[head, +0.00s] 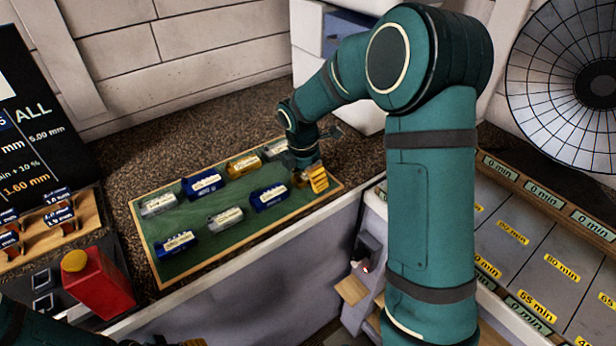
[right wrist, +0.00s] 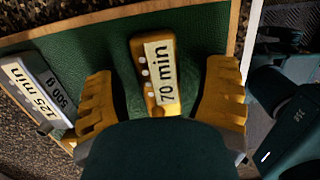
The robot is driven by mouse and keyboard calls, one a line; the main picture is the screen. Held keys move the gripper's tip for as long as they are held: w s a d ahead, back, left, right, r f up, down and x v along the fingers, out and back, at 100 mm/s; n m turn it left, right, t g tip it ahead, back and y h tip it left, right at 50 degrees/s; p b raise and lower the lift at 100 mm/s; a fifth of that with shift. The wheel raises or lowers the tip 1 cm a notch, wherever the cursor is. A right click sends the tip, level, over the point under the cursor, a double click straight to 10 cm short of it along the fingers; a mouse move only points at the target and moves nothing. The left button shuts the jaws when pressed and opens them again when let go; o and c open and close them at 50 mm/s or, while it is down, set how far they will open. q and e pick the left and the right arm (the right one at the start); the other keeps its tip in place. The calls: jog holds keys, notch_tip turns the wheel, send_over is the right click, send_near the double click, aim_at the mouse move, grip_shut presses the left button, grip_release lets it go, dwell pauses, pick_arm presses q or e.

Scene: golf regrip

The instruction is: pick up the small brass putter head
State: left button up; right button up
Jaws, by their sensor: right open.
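A brass putter head (right wrist: 168,88) with a white "70 min" label lies on the green tray (head: 222,190), near its right end. In the right wrist view it lies between the two yellow fingers of my right gripper (right wrist: 158,100), which are open and spread on either side of it. In the head view my right gripper (head: 309,179) is low over that end and mostly hides this head. Another brass head (head: 243,166) lies in the far row. At the bottom left, part of my left gripper (head: 185,343) shows at the frame edge; its jaw state is unclear.
Blue heads (head: 202,184) and silver heads (head: 158,205) share the tray. A silver "125 min" head (right wrist: 36,92) lies left of my right gripper in the wrist view. A wooden rim (right wrist: 110,15) borders the tray. A red box (head: 98,283) stands at left.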

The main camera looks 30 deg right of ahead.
grip_shut()
dwell(0.3)
notch_tip(320, 180, up, 10)
jog(key=shift+f+p, duration=0.1)
jog(key=shift+p, duration=1.1)
jog(key=shift+r, duration=0.4)
jog(key=shift+d, duration=0.1)
